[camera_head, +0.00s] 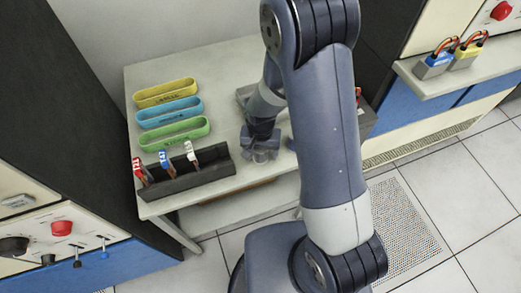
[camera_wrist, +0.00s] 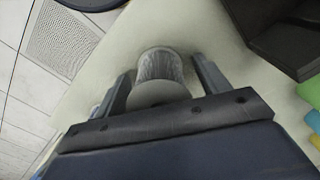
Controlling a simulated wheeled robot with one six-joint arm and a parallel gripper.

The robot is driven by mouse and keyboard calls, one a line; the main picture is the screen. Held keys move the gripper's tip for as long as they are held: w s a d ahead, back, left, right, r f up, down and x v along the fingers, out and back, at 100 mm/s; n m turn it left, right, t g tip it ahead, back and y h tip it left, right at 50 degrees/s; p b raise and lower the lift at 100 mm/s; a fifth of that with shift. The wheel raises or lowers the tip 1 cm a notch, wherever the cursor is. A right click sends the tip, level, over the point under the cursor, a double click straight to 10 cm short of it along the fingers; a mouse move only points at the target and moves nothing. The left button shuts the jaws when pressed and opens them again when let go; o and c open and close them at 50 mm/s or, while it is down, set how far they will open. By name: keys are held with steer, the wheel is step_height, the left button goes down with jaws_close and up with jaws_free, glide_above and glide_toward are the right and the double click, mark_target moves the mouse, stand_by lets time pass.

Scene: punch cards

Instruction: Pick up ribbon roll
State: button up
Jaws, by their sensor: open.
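A pale, translucent-looking roll (camera_wrist: 160,66), which I take to be the ribbon roll, stands between the two fingers of my gripper (camera_wrist: 163,72) in the wrist view. The fingers are open, one on each side, with a gap to the roll visible at least on the right. The roll's near end looks round and white. In the head view my gripper (camera_head: 262,142) points down at the table's front part, and the roll (camera_head: 261,156) shows just beneath it, partly hidden by the gripper.
The pale table (camera_head: 225,70) also holds yellow (camera_head: 166,92), blue (camera_head: 170,111) and green (camera_head: 174,133) trays at left. A dark rack (camera_head: 188,183) with red, blue and white tags stands at the front left. Padlocks (camera_head: 434,66) sit on a shelf at right. My arm hides the table's right side.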

steer(key=c, duration=1.1)
steer(key=shift+r, duration=0.15)
steer(key=shift+c, duration=0.2)
